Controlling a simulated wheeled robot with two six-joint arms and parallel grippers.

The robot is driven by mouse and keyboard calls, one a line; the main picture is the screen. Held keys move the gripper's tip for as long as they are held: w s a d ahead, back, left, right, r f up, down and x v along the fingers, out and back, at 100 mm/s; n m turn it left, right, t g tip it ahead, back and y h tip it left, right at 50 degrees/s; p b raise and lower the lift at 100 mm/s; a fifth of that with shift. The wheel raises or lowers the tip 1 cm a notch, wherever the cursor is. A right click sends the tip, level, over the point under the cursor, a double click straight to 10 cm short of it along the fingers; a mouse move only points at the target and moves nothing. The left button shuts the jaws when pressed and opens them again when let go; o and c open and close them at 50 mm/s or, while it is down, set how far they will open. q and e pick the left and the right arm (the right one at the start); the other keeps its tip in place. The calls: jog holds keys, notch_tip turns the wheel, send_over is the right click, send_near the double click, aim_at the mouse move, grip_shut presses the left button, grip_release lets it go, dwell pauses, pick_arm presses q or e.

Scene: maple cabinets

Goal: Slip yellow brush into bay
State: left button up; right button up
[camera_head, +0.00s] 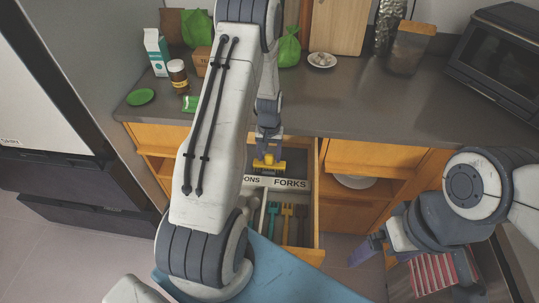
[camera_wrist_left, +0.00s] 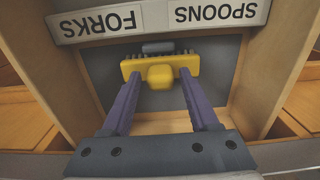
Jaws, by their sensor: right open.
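The yellow brush (camera_head: 268,164) is at the open drawer's back compartment, behind the SPOONS and FORKS label strip (camera_head: 291,184). In the left wrist view the brush (camera_wrist_left: 160,68) lies crosswise, dark bristles towards the labels, over the bare grey floor of the bay (camera_wrist_left: 105,68). I cannot tell if it touches the floor. My left gripper (camera_head: 268,152) points down at it. Its purple fingers (camera_wrist_left: 160,80) are apart, tips at the brush's near edge either side of its middle knob, with gaps to the knob. My right gripper (camera_head: 384,252) is open and empty at the lower right.
The drawer's front compartments hold teal and yellow forks (camera_head: 287,214). The drawer's wooden side walls (camera_head: 318,215) stand close around the bay. The counter (camera_head: 340,105) above holds a carton, jar, green bag and toaster oven. My left arm hides the drawer's left part.

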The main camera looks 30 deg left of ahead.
pick_arm(q)
jog(key=shift+o, duration=0.4)
jog(key=shift+r, duration=0.25)
notch_tip(320, 180, up, 10)
jog(key=b, duration=0.1)
jog(key=s+d+r+m, duration=0.3)
jog(key=s+d+r, duration=0.1)
jog(key=d, duration=0.6)
jog(key=s+d+r+m, duration=0.3)
jog(key=d+r, duration=0.2)
jog(key=d, duration=0.4)
jog(key=s+d+r+m, duration=0.1)
jog(key=s+d+m, duration=0.1)
jog(key=s, duration=0.3)
jog(key=s+d+r+m, duration=0.1)
jog(key=s+d+m, duration=0.1)
jog(key=s, duration=0.4)
jog(key=s+d+r+m+h, duration=0.1)
jog(key=s+d+m, duration=0.1)
jog(key=s+d, duration=0.2)
jog(key=shift+s+d+r+m, duration=0.2)
jog(key=shift+s+m, duration=0.1)
jog(key=shift+s, duration=0.95)
